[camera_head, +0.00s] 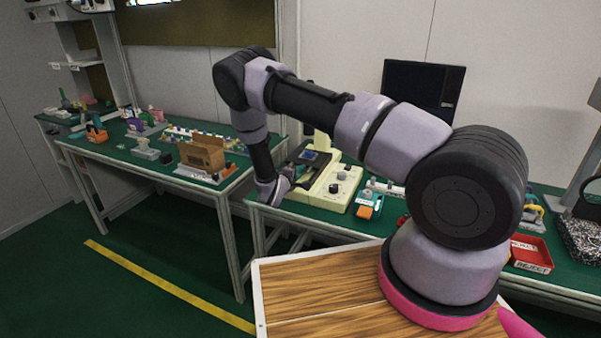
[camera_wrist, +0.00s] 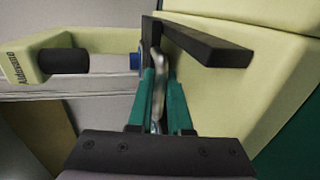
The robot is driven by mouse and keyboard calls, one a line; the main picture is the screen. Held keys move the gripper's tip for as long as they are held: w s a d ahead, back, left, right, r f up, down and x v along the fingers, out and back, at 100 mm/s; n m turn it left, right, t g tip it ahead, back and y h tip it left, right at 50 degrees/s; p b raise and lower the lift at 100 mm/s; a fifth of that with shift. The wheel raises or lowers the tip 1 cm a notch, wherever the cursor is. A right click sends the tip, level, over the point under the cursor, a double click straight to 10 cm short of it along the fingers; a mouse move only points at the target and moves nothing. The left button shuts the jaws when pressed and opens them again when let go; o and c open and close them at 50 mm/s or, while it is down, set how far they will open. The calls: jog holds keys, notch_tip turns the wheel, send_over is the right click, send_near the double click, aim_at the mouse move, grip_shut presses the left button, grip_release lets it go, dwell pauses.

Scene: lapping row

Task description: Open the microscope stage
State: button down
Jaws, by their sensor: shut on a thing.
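The microscope (camera_head: 340,190) is a cream-coloured instrument on the green bench in the middle of the head view. Its pale body fills the right side of the wrist view (camera_wrist: 280,60), and a cream arm with a black cylinder shows at the left. A dark plate (camera_wrist: 205,42), seemingly part of the stage, lies just beyond my fingertips. My gripper (camera_wrist: 159,78) has teal fingers, shut on a thin silver handle (camera_wrist: 157,60) beside the dark plate. In the head view my wrist reaches the microscope's left side; the fingers are too small to make out there.
A brown box-like fixture (camera_head: 203,155) and several small parts stand on the left bench (camera_head: 130,158). A teal and orange item (camera_head: 369,205) sits close to the microscope's right. A red reject tray (camera_head: 531,255) and a dark monitor (camera_head: 423,88) are farther right.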

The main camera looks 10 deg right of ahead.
jog(key=v, duration=0.3)
jog(key=f+v, duration=0.1)
jog(key=v, duration=0.3)
jog(key=f+v, duration=0.1)
jog(key=v, duration=0.3)
jog(key=shift+s+a+f, duration=0.2)
jog(key=shift+s+a, duration=0.05)
jog(key=shift+s, duration=0.05)
jog(key=c, duration=0.8)
grip_release()
jog(key=shift+c, duration=0.2)
jog(key=v, duration=1)
jog(key=shift+s+a, duration=0.2)
jog(key=shift+s, duration=0.15)
jog(key=shift+r, duration=0.15)
